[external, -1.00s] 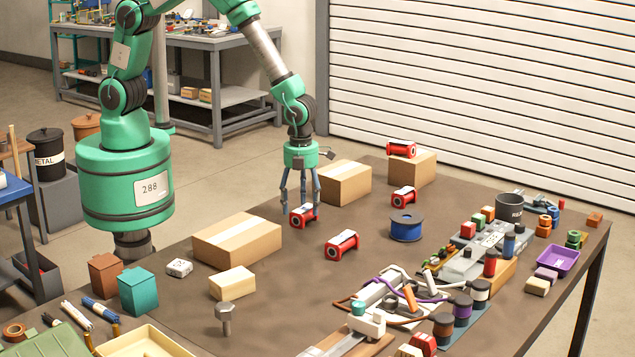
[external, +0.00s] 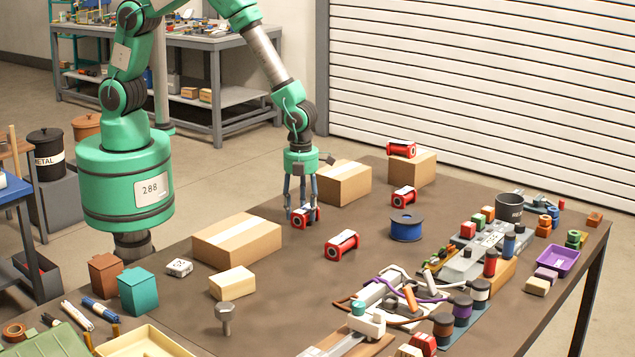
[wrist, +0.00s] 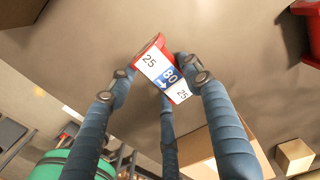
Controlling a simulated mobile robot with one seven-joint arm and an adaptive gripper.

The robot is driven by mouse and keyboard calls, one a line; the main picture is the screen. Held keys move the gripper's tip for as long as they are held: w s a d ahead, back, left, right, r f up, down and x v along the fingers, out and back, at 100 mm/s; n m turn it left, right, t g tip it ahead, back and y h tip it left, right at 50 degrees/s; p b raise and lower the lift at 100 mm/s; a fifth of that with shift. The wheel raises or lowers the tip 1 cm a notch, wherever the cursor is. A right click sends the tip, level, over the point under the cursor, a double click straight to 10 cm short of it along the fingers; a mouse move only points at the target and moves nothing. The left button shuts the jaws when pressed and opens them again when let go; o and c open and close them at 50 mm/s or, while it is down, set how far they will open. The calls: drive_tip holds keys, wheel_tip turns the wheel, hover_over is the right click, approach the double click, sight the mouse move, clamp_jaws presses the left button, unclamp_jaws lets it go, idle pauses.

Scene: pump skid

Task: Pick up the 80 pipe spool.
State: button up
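The 80 pipe spool (wrist: 168,76) is red with a white and blue label reading 25, 80, 25 in the wrist view. In the external view this spool (external: 305,217) rests on the brown table, below my arm. My gripper (external: 302,209) points down with its three blue fingers closed in around the spool. In the wrist view my gripper (wrist: 156,75) has fingertips at the spool's sides and lower edge, seemingly touching it. The fingers partly hide the spool. No gap shows between spool and table.
Similar red spools lie nearby: one in front right (external: 341,245), one further back (external: 403,197), one on a carton (external: 401,149). A carton (external: 343,184) stands behind my gripper, and a larger carton (external: 237,240) at left. A blue reel (external: 406,227) sits to the right.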

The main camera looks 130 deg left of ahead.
drive_tip(key=shift+r, duration=0.1)
drive_tip(key=shift+c, duration=0.5)
drive_tip(key=shift+w+r, duration=0.1)
drive_tip(key=shift+r, duration=0.7)
drive_tip(key=shift+s+r+p, duration=0.2)
drive_tip(key=shift+r+p, duration=0.25)
drive_tip(key=shift+r, duration=0.6)
drive_tip(key=s+d, duration=0.1)
drive_tip(key=s, duration=0.4)
drive_tip(key=s+d+p, duration=0.1)
drive_tip(key=s+d, duration=0.1)
drive_tip(key=s, duration=0.3)
drive_tip(key=s+d+r, duration=0.1)
drive_tip(key=s, duration=0.4)
drive_tip(key=shift+d, duration=0.2)
drive_tip(key=shift+r, duration=0.1)
